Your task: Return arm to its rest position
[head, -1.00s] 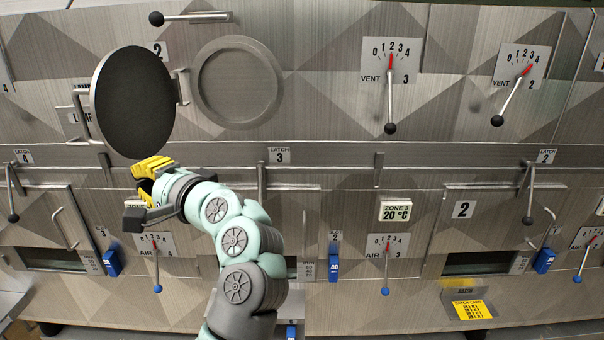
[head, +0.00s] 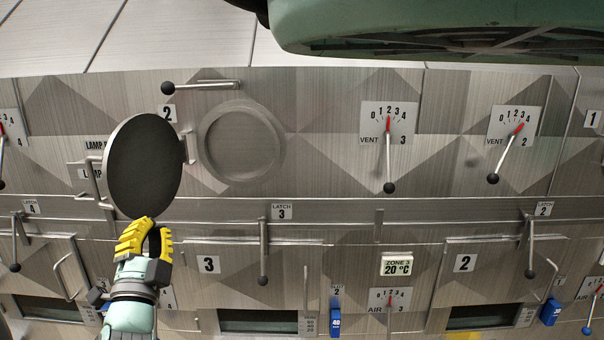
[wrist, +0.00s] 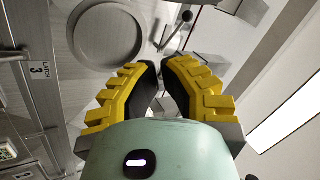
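My gripper (head: 151,224), with yellow ridged fingers, is raised at the lower left of the head view. It stands in front of the oven face, just below the open round dark cover (head: 145,165) in the picture. In the wrist view my gripper (wrist: 161,64) has its fingers apart by a narrow gap, with nothing held between them. My teal arm runs down out of the head view's bottom edge. Another teal part of my arm fills the top right of that view.
The round port (head: 241,142) is right of its open cover. A black-knobbed lever (head: 263,250) hangs under the LATCH 3 label. Vent dials (head: 388,125) and door 2 (head: 490,262) are to the right. A bright strip light (wrist: 293,112) shows in the wrist view.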

